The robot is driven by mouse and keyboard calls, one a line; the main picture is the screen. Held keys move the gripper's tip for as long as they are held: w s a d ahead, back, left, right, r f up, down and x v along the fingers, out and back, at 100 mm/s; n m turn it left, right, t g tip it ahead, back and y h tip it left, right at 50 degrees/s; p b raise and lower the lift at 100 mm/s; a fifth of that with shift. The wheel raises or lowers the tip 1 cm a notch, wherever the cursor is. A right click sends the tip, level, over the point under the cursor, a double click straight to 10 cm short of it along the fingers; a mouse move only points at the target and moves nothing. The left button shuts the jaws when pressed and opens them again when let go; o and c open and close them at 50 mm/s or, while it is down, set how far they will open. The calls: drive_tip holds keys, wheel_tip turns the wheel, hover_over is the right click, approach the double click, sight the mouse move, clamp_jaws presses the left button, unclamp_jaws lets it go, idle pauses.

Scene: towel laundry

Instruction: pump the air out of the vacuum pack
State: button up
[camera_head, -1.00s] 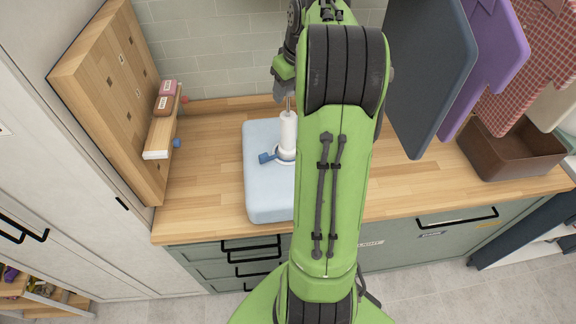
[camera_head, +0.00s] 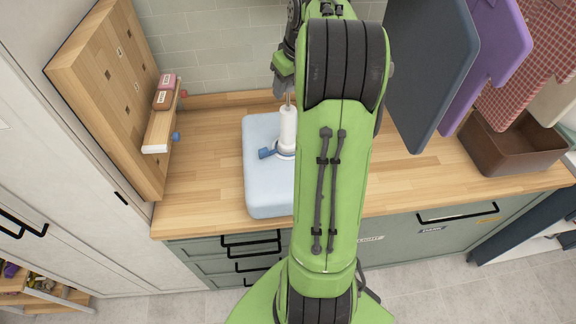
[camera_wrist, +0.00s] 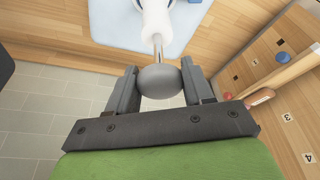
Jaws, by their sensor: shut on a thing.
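The vacuum pack (camera_head: 262,192) is a pale blue, thick rounded block lying flat on the wooden counter, its right part hidden behind my green arm. A white pump (camera_head: 288,128) stands upright on it, with a thin metal rod rising from its top. A blue lever (camera_head: 268,153) sits beside the pump's base. In the wrist view my gripper (camera_wrist: 160,84) is shut on the grey round knob (camera_wrist: 160,82) at the end of the pump rod. The white pump body (camera_wrist: 154,22) and the pack (camera_wrist: 118,22) show beyond it.
A wooden pegboard (camera_head: 110,90) with a small shelf (camera_head: 160,130) stands to the left, holding two small reddish items. Boards and cloths hang at the right, above a brown bin (camera_head: 510,150). The counter (camera_head: 195,205) left of the pack is clear.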

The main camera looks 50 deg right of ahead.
sight(286, 108)
drive_tip(key=shift+f+b, duration=1.7)
drive_tip(key=shift+f, duration=0.85)
wheel_tip(286, 108, up, 6)
drive_tip(key=p, duration=0.5)
drive_tip(key=shift+f, duration=0.35)
drive_tip(key=shift+f, duration=0.45)
idle(0.5)
